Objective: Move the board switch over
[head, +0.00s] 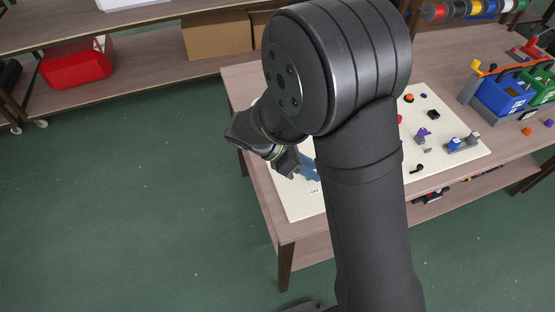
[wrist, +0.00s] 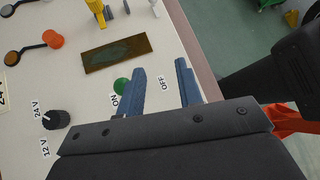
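The cream board (head: 452,118) lies on the wooden table, and it also fills the left of the wrist view (wrist: 62,85). In the wrist view the board carries the printed labels ON and OFF, with my blue gripper fingers (wrist: 162,86) near them. The fingers stand apart with a clear gap, and nothing shows held between them. In the head view my gripper (head: 308,168) is low over the board's left part, partly hidden by my arm.
A green round part (wrist: 121,84) sits beside the left finger. A dark knob (wrist: 57,119) sits between 24V and 12V labels. A brown plate (wrist: 117,54) and a yellow part (wrist: 96,12) lie beyond.

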